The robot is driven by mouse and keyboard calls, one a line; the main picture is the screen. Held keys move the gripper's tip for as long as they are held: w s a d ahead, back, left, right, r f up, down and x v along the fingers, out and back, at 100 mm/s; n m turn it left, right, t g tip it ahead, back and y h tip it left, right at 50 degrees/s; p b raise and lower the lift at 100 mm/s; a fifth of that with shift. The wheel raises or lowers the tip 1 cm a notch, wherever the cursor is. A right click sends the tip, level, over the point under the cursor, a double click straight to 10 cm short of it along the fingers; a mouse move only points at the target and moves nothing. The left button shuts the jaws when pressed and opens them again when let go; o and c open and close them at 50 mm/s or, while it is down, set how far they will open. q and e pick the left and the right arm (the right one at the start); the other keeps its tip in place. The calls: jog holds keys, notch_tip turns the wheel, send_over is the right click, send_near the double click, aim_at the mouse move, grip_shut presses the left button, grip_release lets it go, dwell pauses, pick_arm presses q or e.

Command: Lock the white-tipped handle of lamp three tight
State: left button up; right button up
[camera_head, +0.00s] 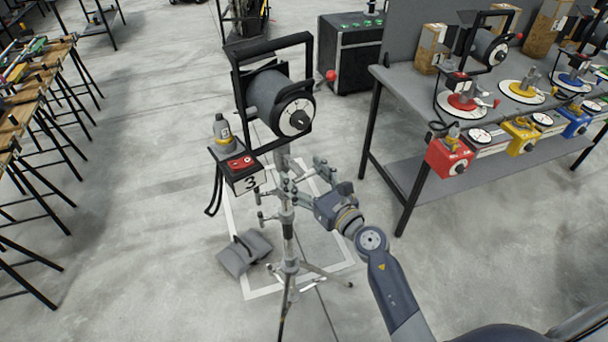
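Lamp three (275,103) stands on a tripod, with a black frame around its grey head and a box marked 3 (247,178) on its left. Several small handles stick out from its column (287,215). One handle (264,217) points left, but the tips are too small to tell which is white. My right gripper (306,182) reaches in from the right, close beside the column at handle height. Its fingers look spread, with nothing clearly held. I cannot tell whether it touches a handle. My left gripper is not in view.
A grey sandbag (244,252) lies at the tripod's left. A grey workbench (410,91) with more lamps and coloured boxes stands at the right. A dark cabinet (350,58) is behind. Wooden tables (28,95) line the left. The floor at left is clear.

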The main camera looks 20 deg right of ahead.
jog(key=c, duration=0.9)
